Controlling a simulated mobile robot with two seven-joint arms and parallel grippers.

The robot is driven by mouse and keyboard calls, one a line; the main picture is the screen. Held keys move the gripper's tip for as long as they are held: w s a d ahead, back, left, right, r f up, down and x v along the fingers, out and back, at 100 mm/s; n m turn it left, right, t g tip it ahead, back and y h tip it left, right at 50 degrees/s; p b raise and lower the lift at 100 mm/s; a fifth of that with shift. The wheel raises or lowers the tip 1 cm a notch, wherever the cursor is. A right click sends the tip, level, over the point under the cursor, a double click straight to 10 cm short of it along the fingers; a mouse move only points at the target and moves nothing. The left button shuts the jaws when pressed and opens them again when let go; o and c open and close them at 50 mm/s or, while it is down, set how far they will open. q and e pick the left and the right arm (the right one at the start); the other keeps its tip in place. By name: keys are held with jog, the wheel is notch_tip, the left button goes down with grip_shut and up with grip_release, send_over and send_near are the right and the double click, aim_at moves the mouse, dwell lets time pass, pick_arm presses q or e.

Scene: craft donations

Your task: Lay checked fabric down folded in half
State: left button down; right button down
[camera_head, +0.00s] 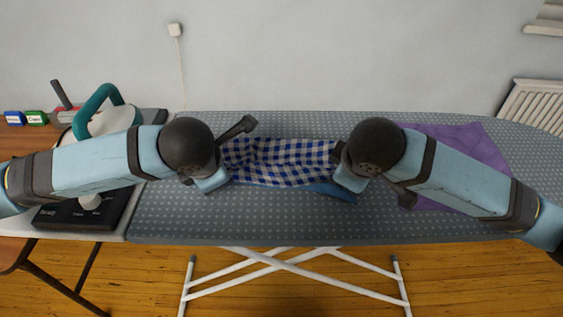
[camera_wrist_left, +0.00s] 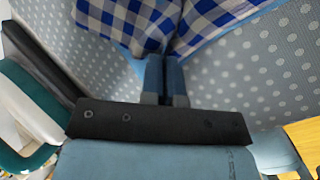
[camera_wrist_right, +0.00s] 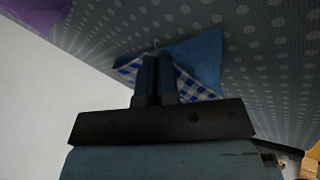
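The blue-and-white checked fabric (camera_head: 285,163) stretches between my two grippers over the middle of the ironing board, with soft wrinkles. My left gripper (camera_wrist_left: 165,58) is shut on its left edge, and the checked cloth (camera_wrist_left: 125,22) bunches at the fingertips in the left wrist view. My right gripper (camera_wrist_right: 156,58) is shut on its right side, where checked cloth (camera_wrist_right: 188,84) shows beside the fingers in the right wrist view. In the head view my wrists hide both fingertips. How much of the fabric touches the board is unclear.
A plain blue cloth (camera_head: 335,192) shows at the fabric's lower right, also in the right wrist view (camera_wrist_right: 200,55). A purple cloth (camera_head: 470,150) lies on the dotted ironing board (camera_head: 250,220) at right.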

pick_arm(q)
jog(key=c, duration=1)
grip_release()
pick_arm(e)
jog(key=c, duration=1)
grip_release()
pick_arm(q)
jog(key=shift+s, duration=0.15)
pick_arm(e)
jog(key=shift+s, duration=0.1)
pick_arm(q)
jog(key=shift+f, duration=0.1)
pick_arm(e)
jog(key=shift+s, duration=0.1)
pick_arm(q)
jog(key=shift+s+r, duration=0.15)
jog(key=shift+r, duration=0.3)
pick_arm(e)
jog(key=shift+s+r, duration=0.1)
jog(key=shift+r, duration=0.25)
pick_arm(q)
jog(key=v, duration=1)
jog(key=shift+s+f, duration=0.2)
jog(key=shift+s, duration=0.1)
pick_arm(e)
jog(key=v, duration=1)
jog(key=shift+s+f, duration=0.2)
jog(key=shift+s, duration=0.1)
